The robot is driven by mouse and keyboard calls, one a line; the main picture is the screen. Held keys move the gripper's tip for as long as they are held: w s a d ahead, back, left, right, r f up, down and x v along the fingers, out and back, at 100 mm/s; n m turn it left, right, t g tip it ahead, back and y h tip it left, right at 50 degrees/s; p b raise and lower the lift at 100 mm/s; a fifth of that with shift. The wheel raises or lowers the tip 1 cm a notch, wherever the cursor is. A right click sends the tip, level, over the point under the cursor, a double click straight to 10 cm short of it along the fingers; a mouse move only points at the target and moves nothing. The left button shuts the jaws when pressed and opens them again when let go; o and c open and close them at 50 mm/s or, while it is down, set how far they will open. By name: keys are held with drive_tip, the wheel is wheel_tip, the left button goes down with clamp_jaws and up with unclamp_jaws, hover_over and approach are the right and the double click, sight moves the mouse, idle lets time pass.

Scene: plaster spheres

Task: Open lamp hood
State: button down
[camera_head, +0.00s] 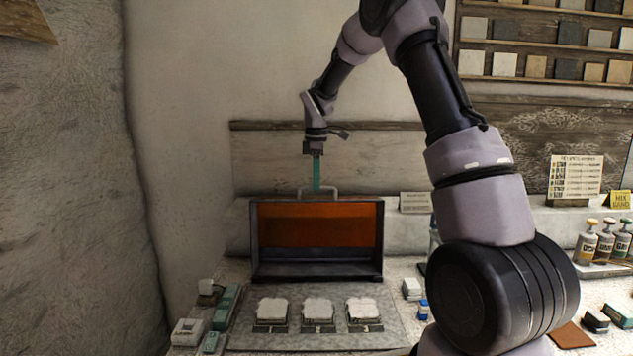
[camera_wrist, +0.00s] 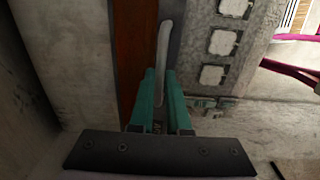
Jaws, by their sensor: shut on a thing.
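The lamp hood (camera_head: 318,225) is a dark-framed box with an orange panel, standing at the back of the worktop. Its orange face is turned to the front and looks upright. A pale bar handle (camera_head: 301,192) rises from its top edge. My gripper (camera_head: 317,187) comes down from above with green fingers and is shut on the handle. In the wrist view, the handle (camera_wrist: 163,50) runs down between the green fingertips (camera_wrist: 159,76), and the orange panel (camera_wrist: 135,50) lies to the left. The fingers hide part of the handle.
A grey slab (camera_head: 390,322) with several white pieces lies in front of the hood. Green and white small boxes (camera_head: 190,330) sit at left. Several bottles (camera_head: 604,240) stand on a tray at right. A wooden backboard (camera_head: 270,155) is behind the hood.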

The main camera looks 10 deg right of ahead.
drive_tip(key=shift+r, duration=0.1)
drive_tip(key=s+a+t, duration=0.2)
drive_tip(key=s, duration=0.8)
drive_tip(key=shift+s+t+h, duration=0.3)
drive_tip(key=shift+s+t, duration=0.1)
drive_tip(key=c, duration=0.9)
unclamp_jaws()
drive_tip(key=shift+r, duration=0.1)
drive_tip(key=v, duration=1)
drive_tip(key=shift+r, duration=0.25)
